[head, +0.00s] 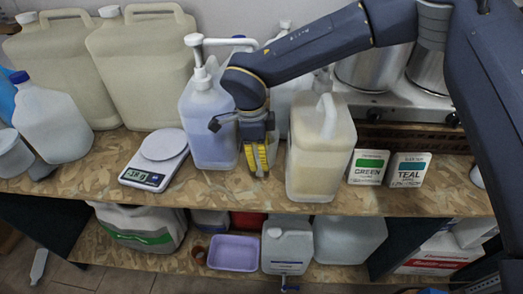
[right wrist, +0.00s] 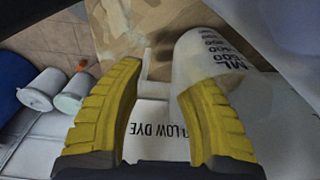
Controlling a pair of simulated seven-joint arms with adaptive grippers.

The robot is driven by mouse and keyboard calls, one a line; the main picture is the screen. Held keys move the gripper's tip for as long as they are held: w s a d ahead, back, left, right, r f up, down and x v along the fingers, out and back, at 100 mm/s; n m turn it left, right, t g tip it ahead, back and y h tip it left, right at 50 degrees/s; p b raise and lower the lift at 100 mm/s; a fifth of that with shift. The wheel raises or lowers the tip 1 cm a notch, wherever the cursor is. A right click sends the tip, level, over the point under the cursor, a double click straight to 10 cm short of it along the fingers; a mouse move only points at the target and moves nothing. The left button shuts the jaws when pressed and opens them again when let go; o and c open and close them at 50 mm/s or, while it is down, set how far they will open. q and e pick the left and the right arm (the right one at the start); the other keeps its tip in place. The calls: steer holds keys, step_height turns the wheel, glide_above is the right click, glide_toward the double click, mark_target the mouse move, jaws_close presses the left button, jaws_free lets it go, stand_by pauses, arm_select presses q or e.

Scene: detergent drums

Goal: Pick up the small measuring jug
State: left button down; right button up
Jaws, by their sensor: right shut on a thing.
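The small measuring jug (right wrist: 213,58), clear with dark "ML" and "500" markings, shows in the right wrist view, partly covered by the right-hand finger. A pale strip, perhaps its handle, shows between the fingers. My right gripper (head: 261,158), with yellow ribbed fingers, is low at the upper shelf, between the pump-topped jug and the cream jug. It is shut on the measuring jug; the exact contact is hard to see. In the head view I cannot make out the measuring jug at the gripper. My left gripper is not in view.
The pump-topped jug (head: 207,125) stands close left of the gripper, the cream jug (head: 318,160) close right. A kitchen scale (head: 155,160) sits further left. Green (head: 368,167) and teal (head: 408,170) label packets stand right. A "…LOW DYE" label (right wrist: 158,128) lies beneath the fingers.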

jaws_close()
steer(key=shift+r, duration=0.2)
